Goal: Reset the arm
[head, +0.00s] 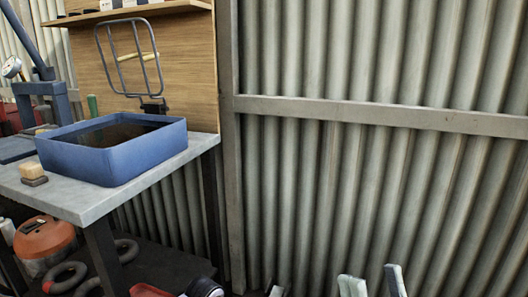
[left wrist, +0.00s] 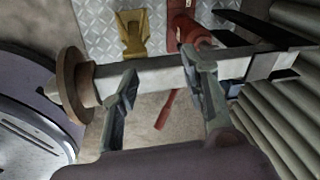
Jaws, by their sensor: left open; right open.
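My right gripper (head: 373,282) shows at the bottom of the head view. Its two pale fingertips point up and stand apart, with nothing between them, in front of the corrugated wall. My left gripper (left wrist: 160,68) shows in the left wrist view with its two grey-green fingers spread. A pale bar with a brown round flange (left wrist: 75,85) at its left end runs across behind the fingertips. I cannot tell whether the fingers touch the bar. The left gripper is not seen in the head view.
A grey workbench (head: 90,203) stands at left with a blue basin (head: 130,160) and a brush (head: 33,172). An orange rounded container (head: 45,240) sits below. A corrugated wall (head: 330,190) fills the right. The left wrist view shows a yellow object (left wrist: 133,35) and a red tool (left wrist: 166,108).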

